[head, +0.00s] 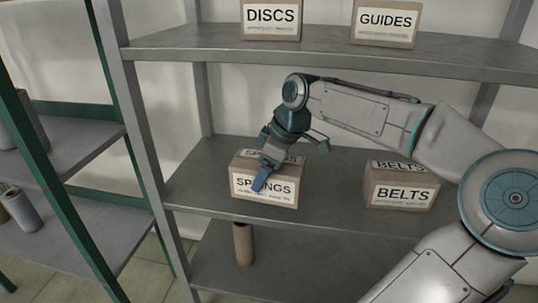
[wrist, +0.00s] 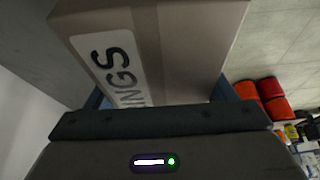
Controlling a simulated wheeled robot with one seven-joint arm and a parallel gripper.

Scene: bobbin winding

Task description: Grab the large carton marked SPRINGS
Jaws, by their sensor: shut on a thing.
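The carton marked SPRINGS (head: 278,193) sits on the middle shelf (head: 330,205) in the head view, left of the BELTS carton. My gripper (head: 262,178) reaches it from above, with one blue finger lying over the front label. The other finger is hidden in the head view. In the wrist view the carton (wrist: 185,45) fills the space ahead of the gripper (wrist: 160,100), between its fingers, with the end letters of the label showing. My gripper is shut on the carton. I cannot tell whether the carton's base touches the shelf.
The BELTS carton (head: 402,188) stands to the right on the same shelf. DISCS (head: 271,18) and GUIDES (head: 385,22) cartons stand on the shelf above (head: 320,48). A brown tube (head: 243,244) stands below. A grey post (head: 140,140) rises to the left. Red objects (wrist: 262,94) show in the wrist view.

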